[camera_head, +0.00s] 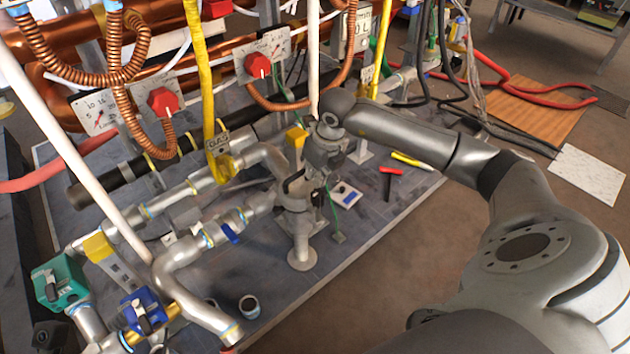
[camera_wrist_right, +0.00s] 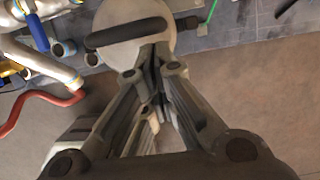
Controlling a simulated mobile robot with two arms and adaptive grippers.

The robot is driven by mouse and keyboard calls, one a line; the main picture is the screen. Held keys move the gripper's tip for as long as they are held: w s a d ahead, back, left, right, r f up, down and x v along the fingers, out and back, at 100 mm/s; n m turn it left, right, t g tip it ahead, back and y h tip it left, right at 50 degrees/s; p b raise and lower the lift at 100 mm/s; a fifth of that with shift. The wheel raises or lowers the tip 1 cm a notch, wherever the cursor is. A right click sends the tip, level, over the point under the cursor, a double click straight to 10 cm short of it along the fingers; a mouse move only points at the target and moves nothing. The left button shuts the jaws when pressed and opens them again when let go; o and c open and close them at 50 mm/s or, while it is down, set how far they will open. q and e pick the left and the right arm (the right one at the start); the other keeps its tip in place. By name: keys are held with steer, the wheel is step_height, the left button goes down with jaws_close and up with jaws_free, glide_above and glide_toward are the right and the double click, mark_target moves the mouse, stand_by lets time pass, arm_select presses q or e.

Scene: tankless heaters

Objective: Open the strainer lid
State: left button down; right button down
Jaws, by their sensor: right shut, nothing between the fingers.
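The strainer is a grey metal body (camera_head: 299,232) on a round foot, in the middle of the head view. Its lid is a pale round disc (camera_wrist_right: 124,12) at the top of the right wrist view, with a dark bar handle (camera_wrist_right: 125,33) across it. My right gripper (camera_wrist_right: 153,62) is shut and empty, its fingertips close to the disc's lower edge; I cannot tell whether they touch it. In the head view my right wrist hangs over the strainer and partly hides its top. The lid looks seated on the body. My left gripper is not in view.
Grey pipes (camera_head: 180,250) join the strainer from the left. Brown floor in front is clear.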

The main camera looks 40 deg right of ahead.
steer(key=shift+x, duration=0.9)
steer(key=shift+r, duration=0.15)
steer(key=shift+w+r+p, duration=0.15)
steer(key=shift+p, duration=0.15)
steer(key=shift+w+r+g, duration=0.15)
steer(key=shift+g, duration=0.15)
